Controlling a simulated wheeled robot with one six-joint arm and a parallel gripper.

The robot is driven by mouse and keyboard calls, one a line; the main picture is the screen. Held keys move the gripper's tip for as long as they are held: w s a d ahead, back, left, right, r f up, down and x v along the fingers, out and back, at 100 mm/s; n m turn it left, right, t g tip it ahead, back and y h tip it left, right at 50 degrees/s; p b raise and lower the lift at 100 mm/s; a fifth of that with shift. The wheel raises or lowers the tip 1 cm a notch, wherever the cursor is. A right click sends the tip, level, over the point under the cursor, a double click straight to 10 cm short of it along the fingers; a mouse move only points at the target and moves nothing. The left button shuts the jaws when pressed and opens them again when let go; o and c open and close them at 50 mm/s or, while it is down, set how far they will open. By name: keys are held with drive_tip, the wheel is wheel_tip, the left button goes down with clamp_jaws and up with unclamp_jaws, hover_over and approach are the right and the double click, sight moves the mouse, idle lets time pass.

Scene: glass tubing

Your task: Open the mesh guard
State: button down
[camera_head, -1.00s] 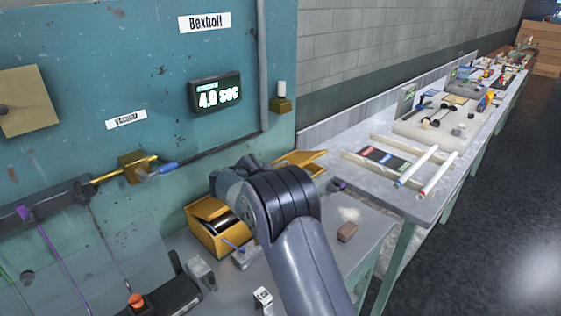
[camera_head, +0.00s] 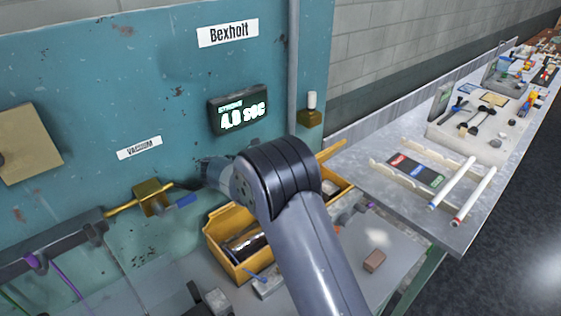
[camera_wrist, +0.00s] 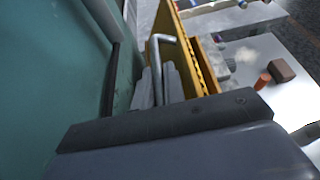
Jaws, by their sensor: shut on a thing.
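In the wrist view, my gripper (camera_wrist: 160,86) is shut on a bent grey metal handle (camera_wrist: 167,40). The handle stands beside an upright yellow panel (camera_wrist: 164,20), which looks like part of the mesh guard; its mesh is not clear. In the head view, my dark wrist and forearm cover my fingers and the handle. A yellow box-like frame (camera_head: 214,243) shows to the left of my arm, and a yellow edge (camera_head: 331,150) shows to the right. I cannot tell how far the guard is open.
The teal wall panel (camera_head: 75,90) is close beside my gripper. A brass vacuum valve (camera_head: 150,196) with a blue-tipped lever (camera_head: 186,200) sits left of my wrist. A brown block (camera_head: 374,260) lies on the grey bench. A side bench (camera_head: 462,229) holds glass tubes (camera_head: 453,182) at right.

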drive_tip(key=shift+w+a+r, duration=0.1)
drive_tip(key=shift+w+a, duration=0.1)
drive_tip(key=shift+w, duration=0.1)
drive_tip(key=c, duration=1.5)
unclamp_jaws()
drive_tip(key=shift+a, duration=0.1)
drive_tip(key=b+v, duration=0.3)
drive_tip(key=v, duration=0.7)
drive_tip(key=shift+s+a+r, duration=0.1)
drive_tip(key=shift+a+r, duration=0.05)
drive_tip(key=shift+a, duration=0.15)
